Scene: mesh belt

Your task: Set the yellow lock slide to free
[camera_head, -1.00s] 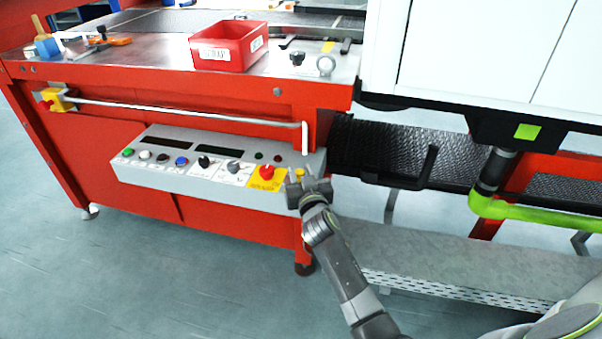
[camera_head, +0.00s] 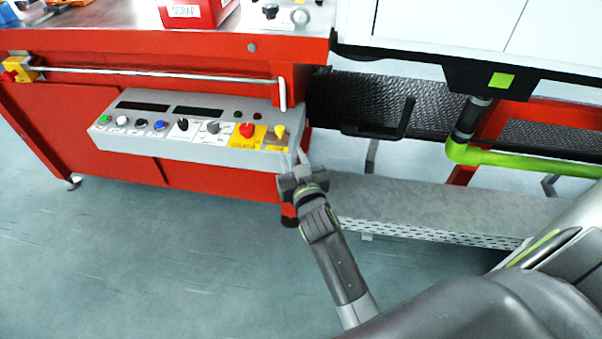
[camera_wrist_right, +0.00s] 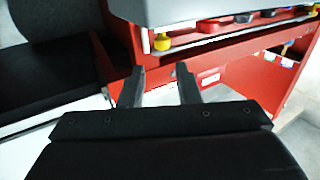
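The grey control panel (camera_head: 205,149) is fixed to the front of the red machine. At its right end is a small yellow slide (camera_head: 280,131), beside a red knob (camera_head: 247,130) on a yellow plate. In the right wrist view, a yellow part (camera_wrist_right: 161,42) shows near the panel's edge; I cannot tell surely whether it is the slide. My right gripper (camera_head: 296,159) is just below and right of the slide, apart from it. Its two fingers (camera_wrist_right: 161,82) are spread in the right wrist view with nothing between them. My left gripper is not in view.
A silver rail (camera_head: 150,72) runs above the panel, with its bent end (camera_head: 282,95) close above the slide. The dark mesh belt (camera_head: 350,105) and a black bracket (camera_head: 400,125) lie to the right. A red scrap bin (camera_head: 195,12) stands on top. Open floor lies in front.

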